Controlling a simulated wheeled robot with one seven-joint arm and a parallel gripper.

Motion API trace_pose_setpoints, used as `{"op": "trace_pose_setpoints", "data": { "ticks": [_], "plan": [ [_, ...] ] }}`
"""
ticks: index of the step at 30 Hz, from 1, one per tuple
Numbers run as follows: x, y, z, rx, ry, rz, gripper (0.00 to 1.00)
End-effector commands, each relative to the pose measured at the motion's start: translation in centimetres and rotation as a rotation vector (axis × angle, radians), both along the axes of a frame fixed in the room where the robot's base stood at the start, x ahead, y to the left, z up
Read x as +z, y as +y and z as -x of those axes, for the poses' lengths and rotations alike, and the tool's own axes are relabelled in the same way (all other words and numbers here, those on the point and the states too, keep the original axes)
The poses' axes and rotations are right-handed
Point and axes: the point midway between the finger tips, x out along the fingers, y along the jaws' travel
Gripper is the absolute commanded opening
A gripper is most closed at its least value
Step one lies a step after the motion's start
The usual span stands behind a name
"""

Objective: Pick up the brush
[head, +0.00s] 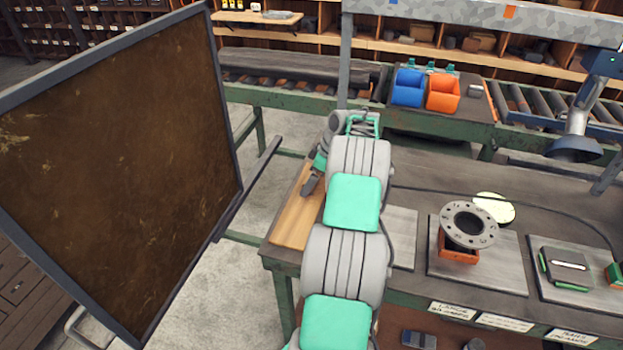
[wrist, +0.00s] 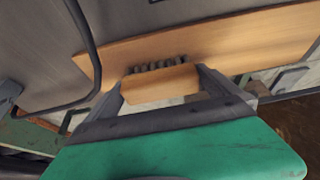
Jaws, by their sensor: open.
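The brush (wrist: 158,86) shows in the wrist view as a pale wooden block with a row of dark bristle tufts along its far edge. It is at the wooden board (wrist: 225,42). My gripper (wrist: 160,84) is open, with one finger at each end of the brush block. I cannot tell whether either finger touches it. In the head view my gripper (head: 311,184) is over the board (head: 298,222) at the workbench's left end. The brush cannot be made out there.
A flanged pipe (head: 468,225) stands on a grey plate right of my arm. A black cable (head: 430,190) crosses the bench. A large dark framed panel (head: 120,170) stands left. Blue (head: 407,88) and orange (head: 443,93) bins sit behind. A lamp-like fixture (head: 575,148) hangs at right.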

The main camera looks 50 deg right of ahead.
Motion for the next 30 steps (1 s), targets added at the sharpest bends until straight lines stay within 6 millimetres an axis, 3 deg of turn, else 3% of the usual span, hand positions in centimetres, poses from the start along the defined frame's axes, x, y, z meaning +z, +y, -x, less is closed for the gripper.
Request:
{"op": "trace_pose_setpoints", "data": {
  "ticks": [5, 24, 30],
  "plan": [
    [-0.07, -0.01, -0.02, 0.000, 0.000, 0.001, 1.00],
    [-0.02, 0.00, -0.02, 0.000, 0.000, 0.001, 0.48],
    [0.02, -0.02, -0.04, -0.001, -0.001, 0.002, 0.46]
  ]
}}
